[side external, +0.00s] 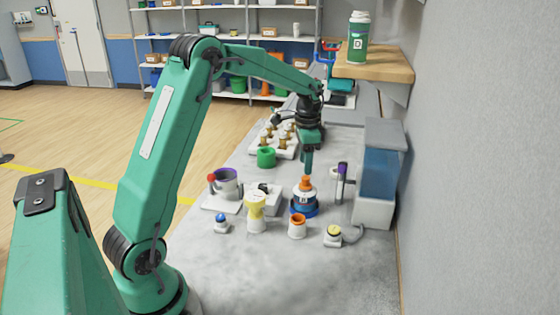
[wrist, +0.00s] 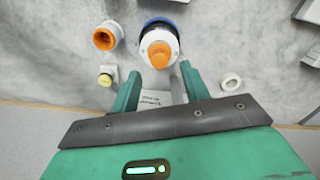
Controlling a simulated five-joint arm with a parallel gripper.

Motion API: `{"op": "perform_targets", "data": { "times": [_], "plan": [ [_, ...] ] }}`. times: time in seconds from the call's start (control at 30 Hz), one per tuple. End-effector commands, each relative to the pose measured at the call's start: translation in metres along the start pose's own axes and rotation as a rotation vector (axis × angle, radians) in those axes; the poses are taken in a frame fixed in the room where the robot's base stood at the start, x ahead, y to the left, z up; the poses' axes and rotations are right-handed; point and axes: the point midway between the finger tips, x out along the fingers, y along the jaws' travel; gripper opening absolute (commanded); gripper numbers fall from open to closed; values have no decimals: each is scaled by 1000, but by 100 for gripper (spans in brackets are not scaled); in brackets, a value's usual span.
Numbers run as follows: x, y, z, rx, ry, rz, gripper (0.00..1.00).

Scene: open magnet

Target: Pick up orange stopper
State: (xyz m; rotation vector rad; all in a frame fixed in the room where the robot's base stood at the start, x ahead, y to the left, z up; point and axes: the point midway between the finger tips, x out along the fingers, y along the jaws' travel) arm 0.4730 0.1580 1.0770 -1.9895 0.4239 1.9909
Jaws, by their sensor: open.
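The orange stopper (side external: 305,183) sits upright in the top of a white and blue container (side external: 304,208) marked B on the grey bench. In the wrist view the stopper (wrist: 159,52) shows from above, a little beyond the gap between my fingertips. My gripper (side external: 308,166) points down just above and close to the stopper. In the wrist view my gripper (wrist: 160,85) has its two green fingers spread, with nothing between them. The exact gap between fingertips and stopper is hard to tell.
A small white jar with an orange rim (side external: 297,228) stands in front. A yellow-and-white funnel-like piece (side external: 255,212) and a purple-rimmed cup (side external: 226,183) are left. A purple-capped tube (side external: 341,178) and blue tank (side external: 380,172) are right.

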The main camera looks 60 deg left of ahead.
Motion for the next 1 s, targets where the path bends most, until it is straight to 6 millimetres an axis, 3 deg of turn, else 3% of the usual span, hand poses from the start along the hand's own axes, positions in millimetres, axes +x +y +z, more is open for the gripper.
{"op": "perform_targets", "data": {
  "times": [0.27, 0.7, 1.0],
  "plan": [
    [5, 0, 0, 0, 0, 0, 46],
    [49, 2, 0, 0, -2, 1, 46],
    [54, 1, 0, 0, 1, -1, 46]
  ]
}}
